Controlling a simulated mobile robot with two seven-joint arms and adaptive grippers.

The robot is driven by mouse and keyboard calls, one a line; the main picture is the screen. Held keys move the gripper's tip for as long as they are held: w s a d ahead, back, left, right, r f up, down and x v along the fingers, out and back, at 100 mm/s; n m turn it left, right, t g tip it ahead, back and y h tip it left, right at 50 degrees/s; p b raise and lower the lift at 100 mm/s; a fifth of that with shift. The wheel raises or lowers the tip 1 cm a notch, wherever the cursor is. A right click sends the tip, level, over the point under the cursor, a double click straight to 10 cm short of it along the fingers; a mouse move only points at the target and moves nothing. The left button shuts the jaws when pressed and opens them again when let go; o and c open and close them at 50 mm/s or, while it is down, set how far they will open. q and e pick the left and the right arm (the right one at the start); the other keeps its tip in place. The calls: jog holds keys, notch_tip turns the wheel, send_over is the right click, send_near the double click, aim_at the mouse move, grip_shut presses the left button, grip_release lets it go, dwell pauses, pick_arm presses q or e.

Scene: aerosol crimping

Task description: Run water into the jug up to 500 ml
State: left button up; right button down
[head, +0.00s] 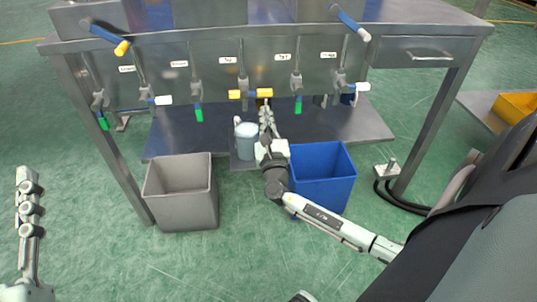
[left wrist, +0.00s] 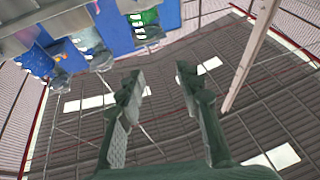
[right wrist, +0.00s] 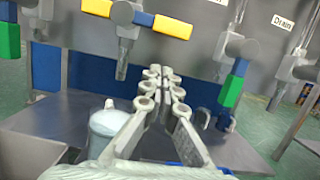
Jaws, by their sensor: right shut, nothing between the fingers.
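The jug (head: 247,141) is a pale blue-grey vessel standing below the middle tap; it also shows in the right wrist view (right wrist: 107,133). Its fill level cannot be read. The tap's yellow and blue handle (head: 250,94) lies crosswise, and its spout (right wrist: 122,70) points down. No stream of water can be made out. My right gripper (head: 266,113) is shut and empty, just right of the jug and below the handle; its fingers (right wrist: 161,74) point toward the bench. My left gripper (head: 27,190) is far left, away from the jug; its fingers (left wrist: 158,82) are apart and empty.
Other taps with green handles (head: 199,114) and white-ended handles line the steel bench (head: 215,63). A grey bin (head: 180,203) and a blue bin (head: 325,185) stand on the floor in front. A drawer (head: 425,54) is at right. The green floor at front left is clear.

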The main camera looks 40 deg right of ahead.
pick_arm(q)
jog(key=shift+s+a+r+t, duration=0.1)
jog(key=shift+s+r+t, duration=0.45)
jog(key=shift+r, duration=0.35)
pick_arm(e)
jog(key=v, duration=1)
jog(key=shift+f, duration=0.35)
